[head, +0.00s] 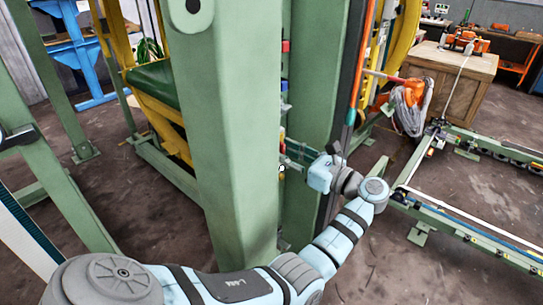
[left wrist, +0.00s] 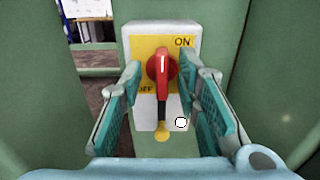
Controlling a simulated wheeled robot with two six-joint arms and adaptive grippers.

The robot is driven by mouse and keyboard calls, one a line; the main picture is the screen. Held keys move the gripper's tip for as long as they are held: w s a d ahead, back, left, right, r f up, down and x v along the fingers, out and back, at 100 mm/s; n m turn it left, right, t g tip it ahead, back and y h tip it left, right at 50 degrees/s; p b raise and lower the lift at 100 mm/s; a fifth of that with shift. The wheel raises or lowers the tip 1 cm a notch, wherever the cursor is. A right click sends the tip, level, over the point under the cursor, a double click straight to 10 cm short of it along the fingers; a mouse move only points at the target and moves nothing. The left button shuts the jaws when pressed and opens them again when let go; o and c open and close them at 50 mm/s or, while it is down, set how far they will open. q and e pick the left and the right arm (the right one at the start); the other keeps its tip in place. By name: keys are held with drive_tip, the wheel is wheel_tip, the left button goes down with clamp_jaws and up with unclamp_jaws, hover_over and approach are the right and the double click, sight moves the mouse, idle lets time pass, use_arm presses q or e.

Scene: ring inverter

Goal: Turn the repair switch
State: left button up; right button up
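The repair switch shows in the left wrist view as a red rotary knob (left wrist: 161,65) on a yellow plate (left wrist: 146,46) and a pale box (left wrist: 133,31). "ON" stands at the plate's upper right and "OFF" at its lower left, partly hidden. The knob's white mark points up. A dark piece with a yellow end (left wrist: 162,134) hangs below the knob. My left gripper (left wrist: 160,75) is open, its teal-padded fingers on either side of the knob. I cannot tell whether the right finger touches it. In the head view my left gripper (head: 291,166) is beside the green post, its fingertips partly hidden.
A thick green post (head: 228,130) stands close in front, and another green upright (head: 313,80) stands behind it. An orange-and-black strip (head: 355,80) runs beside my wrist. A wooden crate (head: 450,80) and green floor rails (head: 470,215) are at the right.

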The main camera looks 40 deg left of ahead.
use_arm(q)
drive_tip(key=shift+w+a, duration=0.1)
drive_tip(key=shift+a, duration=0.25)
drive_tip(key=shift+d, duration=0.1)
drive_tip(key=shift+c, duration=0.4)
clamp_jaws()
